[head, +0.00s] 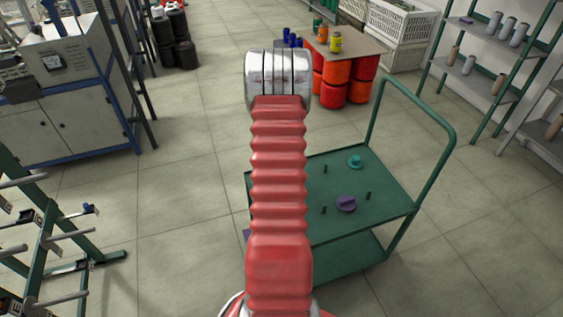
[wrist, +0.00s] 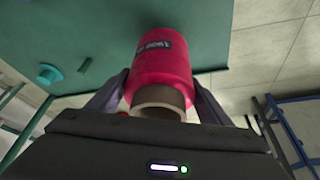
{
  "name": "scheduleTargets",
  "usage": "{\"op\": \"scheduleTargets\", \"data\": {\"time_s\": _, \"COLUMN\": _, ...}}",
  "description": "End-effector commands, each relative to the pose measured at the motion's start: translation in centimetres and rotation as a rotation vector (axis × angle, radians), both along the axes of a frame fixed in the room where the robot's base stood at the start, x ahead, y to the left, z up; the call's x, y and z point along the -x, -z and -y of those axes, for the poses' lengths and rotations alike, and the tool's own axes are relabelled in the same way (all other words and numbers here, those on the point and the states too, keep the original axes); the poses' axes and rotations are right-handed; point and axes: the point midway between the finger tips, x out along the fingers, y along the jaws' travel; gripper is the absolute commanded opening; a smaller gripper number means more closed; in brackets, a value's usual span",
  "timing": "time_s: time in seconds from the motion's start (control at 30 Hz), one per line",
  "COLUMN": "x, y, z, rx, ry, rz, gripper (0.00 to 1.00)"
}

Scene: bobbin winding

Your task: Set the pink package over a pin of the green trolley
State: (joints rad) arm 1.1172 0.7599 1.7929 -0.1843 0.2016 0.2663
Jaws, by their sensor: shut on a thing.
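The pink package (wrist: 162,70), a cone of yarn with a dark label and a pale tube end, is held between the two fingers of my gripper (wrist: 158,84) in the wrist view. The green trolley (head: 390,190) stands at middle right in the head view, with its handle at the right. Several short pins (head: 367,196) stand on its deck. A teal piece (head: 354,161) and a purple piece (head: 346,204) also sit there. In the wrist view the trolley deck (wrist: 60,30) lies behind the package, with one pin (wrist: 85,65) left of it. My arm hides the package and gripper in the head view.
A table (head: 352,42) with red and orange spools beneath stands behind the trolley. White crates (head: 400,25) are at the back. A shelf rack (head: 490,60) stands at right, a cabinet (head: 75,130) at left and a green rack (head: 50,240) at lower left. The floor between is clear.

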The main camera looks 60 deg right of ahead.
Motion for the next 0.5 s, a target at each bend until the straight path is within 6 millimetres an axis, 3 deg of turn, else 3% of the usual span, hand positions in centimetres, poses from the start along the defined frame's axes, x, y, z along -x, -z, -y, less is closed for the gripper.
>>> {"op": "scheduleTargets", "data": {"time_s": 0.5, "x": 0.0, "y": 1.4, "z": 0.1, "rx": 0.001, "ry": 0.001, "rz": 0.002, "gripper": 0.42}}
